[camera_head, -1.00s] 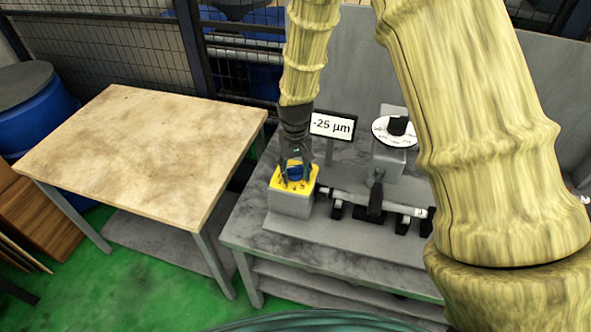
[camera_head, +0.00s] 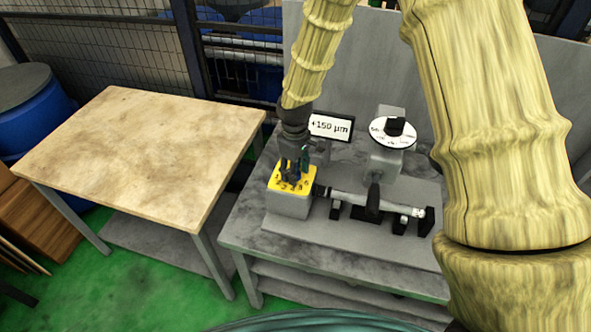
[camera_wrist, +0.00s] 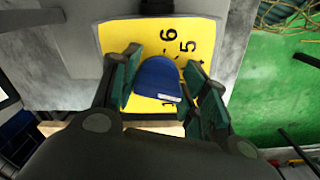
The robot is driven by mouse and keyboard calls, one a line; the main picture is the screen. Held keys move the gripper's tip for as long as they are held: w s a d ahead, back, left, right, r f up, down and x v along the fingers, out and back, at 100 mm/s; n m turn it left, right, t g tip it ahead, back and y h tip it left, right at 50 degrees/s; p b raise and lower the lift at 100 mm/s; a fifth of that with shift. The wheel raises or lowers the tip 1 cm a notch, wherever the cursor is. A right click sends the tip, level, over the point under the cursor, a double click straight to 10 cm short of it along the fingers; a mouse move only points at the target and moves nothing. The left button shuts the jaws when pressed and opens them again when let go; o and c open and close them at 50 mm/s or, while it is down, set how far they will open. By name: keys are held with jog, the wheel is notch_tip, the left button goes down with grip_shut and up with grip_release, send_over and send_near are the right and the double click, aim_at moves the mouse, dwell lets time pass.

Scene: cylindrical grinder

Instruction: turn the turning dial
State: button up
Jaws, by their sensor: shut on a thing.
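The turning dial is a blue knob (camera_wrist: 158,78) on a yellow numbered plate (camera_head: 305,178), which tops a grey block (camera_head: 289,204). In the wrist view the plate (camera_wrist: 205,28) shows the numbers 6 and 5 beside the knob, and a white mark shows on the knob's near end. My gripper (camera_head: 291,178) reaches down onto the knob from above. Its green-padded fingers (camera_wrist: 160,86) are shut on the knob, one on each side. In the head view the fingers mostly hide the knob. A display (camera_head: 331,126) behind reads +150 µm.
A round white dial with a black knob (camera_head: 394,128) stands on a grey post to the right. A horizontal shaft (camera_head: 350,198) on black supports lies right of the block. A bare wooden table (camera_head: 130,150) stands at the left.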

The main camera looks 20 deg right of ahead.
jog(key=shift+n, duration=0.3)
jog(key=shift+f, duration=0.1)
jog(key=o, duration=1)
notch_tip(320, 180, up, 12)
dwell(0.3)
jog(key=shift+d, duration=0.1)
dwell(0.3)
